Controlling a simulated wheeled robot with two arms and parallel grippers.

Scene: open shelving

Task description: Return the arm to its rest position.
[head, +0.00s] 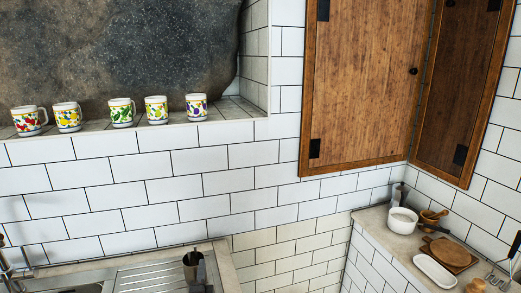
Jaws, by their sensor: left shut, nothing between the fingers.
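My left gripper (196,265) shows small and dark at the bottom edge, left of the middle, over the right end of the sink's drainboard. It is shut with nothing in it. Only a little of it is in view, and the rest of the arm is cut off below the frame. My right gripper is not in view.
A steel sink (150,277) lies at bottom left, with a tap (8,262) at the left edge. Several painted mugs (122,112) stand on a tiled ledge. A wooden cabinet (362,80) hangs right. A counter (375,217) holds a white pot (402,221) and wooden boards (450,252).

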